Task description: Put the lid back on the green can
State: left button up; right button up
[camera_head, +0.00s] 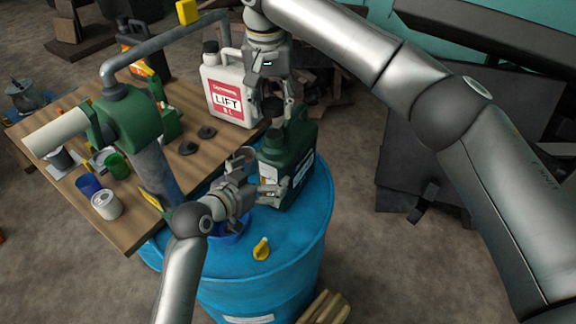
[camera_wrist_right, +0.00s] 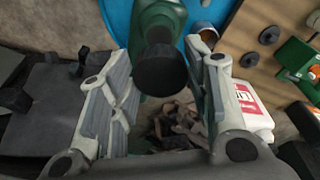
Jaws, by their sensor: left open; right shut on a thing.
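The green can (camera_head: 284,166) stands upright on the blue drum (camera_head: 285,262); it also shows in the right wrist view (camera_wrist_right: 158,17). My right gripper (camera_head: 279,103) comes from above and is shut on the black lid (camera_head: 272,106). In the right wrist view the dark lid (camera_wrist_right: 160,72) is between the fingers, over the can's top. I cannot tell whether the lid touches the can's neck. My left gripper (camera_head: 270,191) is open at the left side of the green can, close to its lower body. It hides part of the can's label.
A white LIFT can (camera_head: 228,92) stands on the wooden table (camera_head: 120,223) behind. Two black discs (camera_head: 207,132) lie there, with cups and a tin (camera_head: 107,205). A yellow piece (camera_head: 261,248) lies on the drum's front. A pump pipe rises left of my left gripper.

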aim_at(268, 172)
pick_arm(q)
jog(key=shift+x, duration=2.35)
jog(key=shift+c, duration=0.3)
jog(key=c, duration=1.3)
pick_arm(e)
jog(key=shift+f, duration=2.5)
jog(key=shift+f, duration=0.85)
jog(key=shift+f, duration=0.55)
